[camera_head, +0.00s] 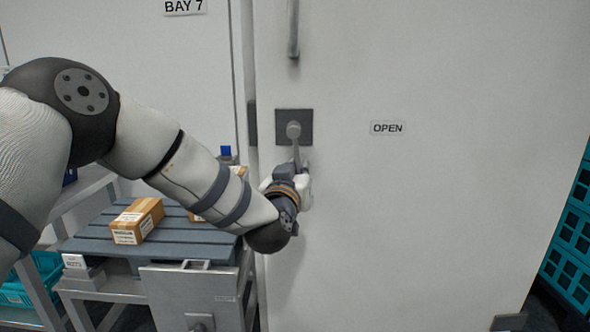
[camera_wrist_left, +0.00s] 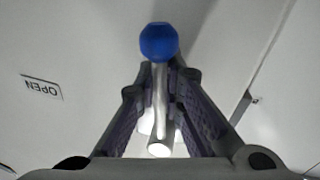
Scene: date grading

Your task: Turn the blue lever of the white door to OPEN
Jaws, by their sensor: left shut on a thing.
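The white door (camera_head: 430,220) fills the right half of the head view and looks closed. Its lever (camera_head: 296,145) hangs down, almost vertical, from a dark square plate (camera_head: 306,116). The OPEN label (camera_head: 388,128) is on the door to the right of the plate. It also shows upside down in the left wrist view (camera_wrist_left: 42,88). My left gripper (camera_head: 300,170) is at the lever's lower part. In the left wrist view its fingers are shut around the metal shaft, with the blue knob (camera_wrist_left: 158,42) showing beyond them. The knob is hidden in the head view.
A grey slatted table (camera_head: 185,244) with cardboard boxes (camera_head: 137,220) stands left of the door, below my left arm. A vertical handle (camera_head: 293,28) is above the lever. Teal crates (camera_head: 568,245) are at the right edge. The door face right of the lever is clear.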

